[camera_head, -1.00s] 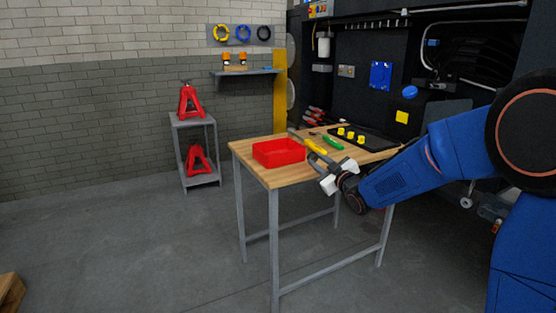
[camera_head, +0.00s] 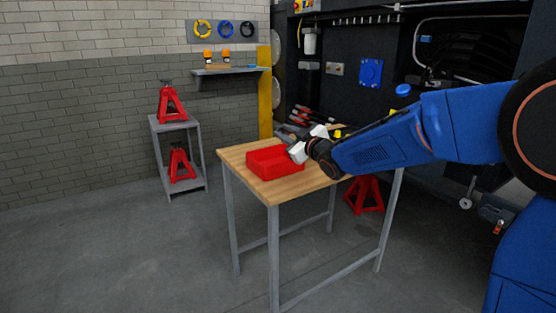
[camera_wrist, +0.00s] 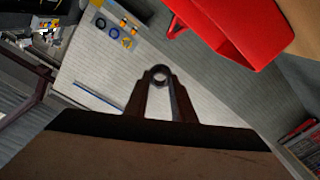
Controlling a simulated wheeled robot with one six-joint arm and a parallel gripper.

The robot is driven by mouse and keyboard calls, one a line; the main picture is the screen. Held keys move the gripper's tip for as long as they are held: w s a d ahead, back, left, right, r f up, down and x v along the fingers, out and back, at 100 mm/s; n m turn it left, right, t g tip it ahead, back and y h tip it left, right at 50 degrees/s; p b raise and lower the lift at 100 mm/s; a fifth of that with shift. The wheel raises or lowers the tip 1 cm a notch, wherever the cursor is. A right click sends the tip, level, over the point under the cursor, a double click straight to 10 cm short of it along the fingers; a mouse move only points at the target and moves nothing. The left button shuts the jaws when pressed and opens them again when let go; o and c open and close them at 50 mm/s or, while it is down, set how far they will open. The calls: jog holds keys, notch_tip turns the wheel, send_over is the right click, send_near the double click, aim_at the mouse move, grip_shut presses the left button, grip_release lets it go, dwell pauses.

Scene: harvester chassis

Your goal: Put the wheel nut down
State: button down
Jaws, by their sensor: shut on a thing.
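My gripper (camera_head: 303,142) is over the wooden table, close to the right edge of the red bin (camera_head: 272,166). In the wrist view my gripper (camera_wrist: 160,78) is shut on the wheel nut (camera_wrist: 159,75), a small dark ring between the fingertips. The red bin (camera_wrist: 232,25) also shows at the top right of the wrist view, apart from the nut there. The nut is too small to make out in the head view. My arm hides the right part of the tabletop.
The table (camera_head: 275,190) has bare wood in front of the bin. A yellow block (camera_head: 338,133) shows behind my arm. A dark machine is behind the table.

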notch_tip(320, 180, down, 8)
jog(key=shift+r, duration=0.2)
jog(key=shift+s+f, duration=0.1)
jog(key=shift+f, duration=0.1)
jog(key=shift+f, duration=0.1)
jog(key=shift+s+f, duration=0.1)
jog(key=shift+f, duration=0.65)
jog(key=c, duration=1.8)
grip_release()
jog(key=shift+o, duration=0.2)
jog(key=shift+r, duration=0.45)
jog(key=v, duration=1.1)
jog(key=shift+s+d+r, duration=0.25)
jog(key=shift+d+r, duration=0.05)
jog(key=shift+r, duration=0.15)
jog(key=shift+d, duration=0.1)
